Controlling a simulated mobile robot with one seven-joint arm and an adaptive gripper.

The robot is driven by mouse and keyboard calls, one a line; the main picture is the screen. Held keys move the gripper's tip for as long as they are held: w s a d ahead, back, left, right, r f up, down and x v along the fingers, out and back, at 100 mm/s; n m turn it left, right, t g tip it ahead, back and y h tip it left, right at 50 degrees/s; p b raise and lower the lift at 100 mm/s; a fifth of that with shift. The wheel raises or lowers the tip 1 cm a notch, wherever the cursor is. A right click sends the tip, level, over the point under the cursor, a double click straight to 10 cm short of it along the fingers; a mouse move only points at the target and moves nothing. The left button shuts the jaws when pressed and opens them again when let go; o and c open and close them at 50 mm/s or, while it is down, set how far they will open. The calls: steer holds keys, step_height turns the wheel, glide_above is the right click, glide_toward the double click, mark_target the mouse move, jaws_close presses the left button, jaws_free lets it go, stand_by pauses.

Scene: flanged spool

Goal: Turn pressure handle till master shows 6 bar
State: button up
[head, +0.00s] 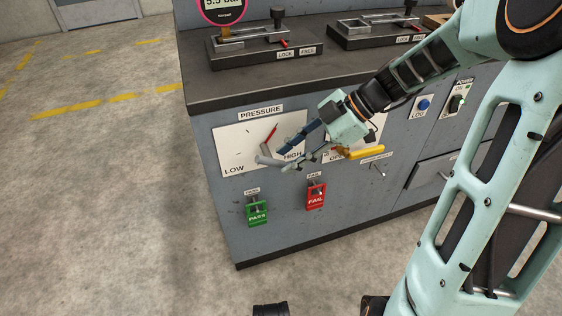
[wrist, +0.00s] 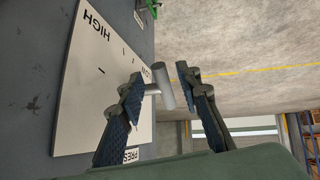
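The pressure handle (head: 266,158) is a grey lever on the white PRESSURE plate (head: 232,146), between LOW and HIGH. The wrist view shows its grey cylindrical grip (wrist: 166,88) between my fingertips. My gripper (head: 284,160) is open at the handle; in the wrist view (wrist: 160,76) the right finger is clearly apart from the grip. The left finger is close to the grip; contact is unclear. The master display (head: 222,4), round with a pink rim, is cut off at the top of the head view and appears to read 5.5 Bar.
A red pointer (head: 271,132) shows on the plate. Below hang the green PASS tag (head: 257,214) and red FAIL tag (head: 316,195). A yellow handle (head: 364,153) sits right of my gripper. Fixtures (head: 265,47) stand on the bench top. The floor at left is clear.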

steer(key=v, duration=0.8)
steer(key=shift+d, duration=0.15)
steer(key=shift+r, duration=0.1)
